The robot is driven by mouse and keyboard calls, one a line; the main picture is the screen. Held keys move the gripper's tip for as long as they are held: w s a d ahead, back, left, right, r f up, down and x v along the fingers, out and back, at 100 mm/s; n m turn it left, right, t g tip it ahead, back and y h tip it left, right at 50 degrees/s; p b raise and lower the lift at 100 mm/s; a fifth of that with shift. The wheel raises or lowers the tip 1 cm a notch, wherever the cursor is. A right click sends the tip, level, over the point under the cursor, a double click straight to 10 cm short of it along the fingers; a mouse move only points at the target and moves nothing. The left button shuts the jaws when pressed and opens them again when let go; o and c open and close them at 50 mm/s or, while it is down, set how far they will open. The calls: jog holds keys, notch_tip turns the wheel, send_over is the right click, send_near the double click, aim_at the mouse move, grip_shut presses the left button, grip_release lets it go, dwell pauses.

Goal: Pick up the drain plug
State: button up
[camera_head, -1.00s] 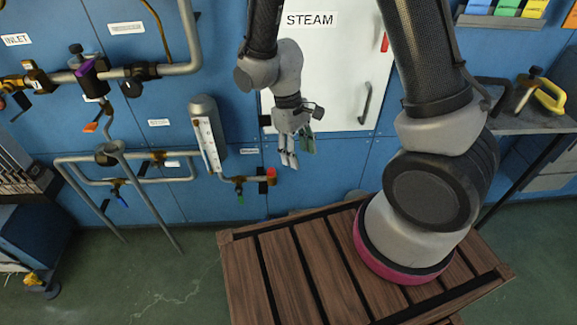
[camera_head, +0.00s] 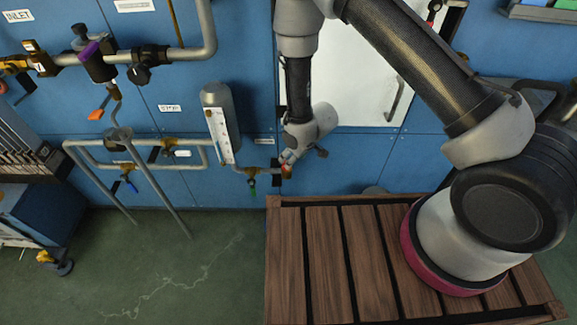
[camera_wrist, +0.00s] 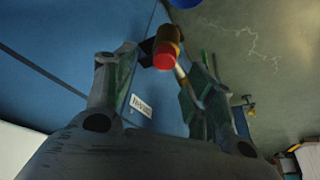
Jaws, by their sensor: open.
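The drain plug (camera_wrist: 164,60) is a red cap on the end of a brass fitting. In the wrist view it shows ahead of my gripper (camera_wrist: 160,88), whose two fingers stand apart on either side of the line to it. The plug appears at or just beyond the fingertips; the exact depth is unclear, and no grip on it shows. In the head view the plug end (camera_head: 287,170) is small and partly covered by my wrist, just below it. The fingers are mostly hidden there.
The drain pipe has a green-handled valve (camera_head: 252,188) left of the plug, below a grey gauge cylinder (camera_head: 216,97). A blue panel wall stands close behind. A slatted wooden platform (camera_head: 325,260) lies below right. Open green floor (camera_head: 170,270) is at left.

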jog(key=x, duration=0.5)
jog(key=shift+s+a+f, duration=0.1)
jog(key=shift+a+f, duration=0.1)
jog(key=shift+a, duration=0.05)
jog(key=c, duration=1.1)
